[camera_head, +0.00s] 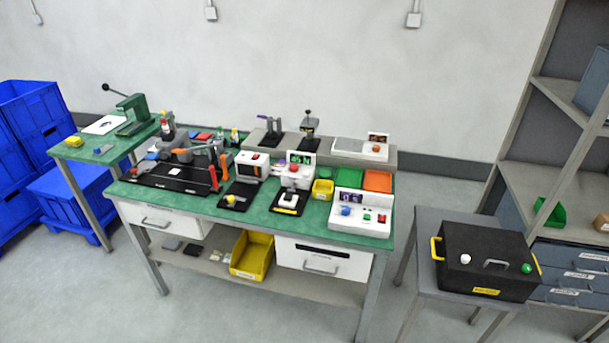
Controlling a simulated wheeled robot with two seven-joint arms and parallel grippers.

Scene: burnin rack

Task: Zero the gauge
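I cannot tell for sure which device is the gauge. A white device with a green-lit display (299,158) stands at the middle of the green-topped bench (256,215), behind a small white stand on a black base (288,204). Another white unit with a red-lit display (362,148) is on the grey shelf behind. The digits are too small to read. Neither of my grippers is in view.
A black fixture plate (165,180) with orange-handled parts fills the bench's left. Yellow, green and orange bins (378,181) stand at right. A black case (485,262) with yellow handles is on a side table. Blue crates (65,200) stand far left. Floor in front is clear.

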